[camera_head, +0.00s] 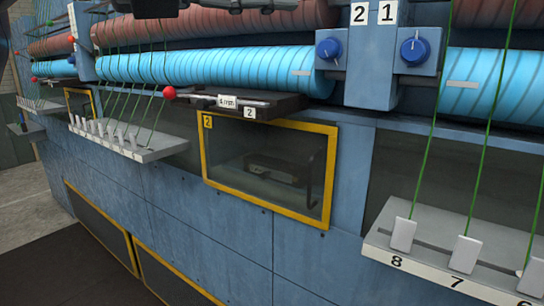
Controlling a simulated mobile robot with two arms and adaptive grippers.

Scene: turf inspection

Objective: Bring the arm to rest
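Neither of my grippers can be made out in the head view, and I cannot see what state they are in. A large blue machine (215,235) fills the view. A window with a yellow frame (268,216), labelled 2, sits in its front, and a dark object shows dimly behind the pane. Above it a dark shelf (215,101) juts out with small labels.
Light blue rollers (220,70) run along the top, with blue knobs (415,50) under labels 2 and 1. Green strands drop to grey ledges at the right (450,270) and left (150,153). Dark floor (60,270) lies open at lower left.

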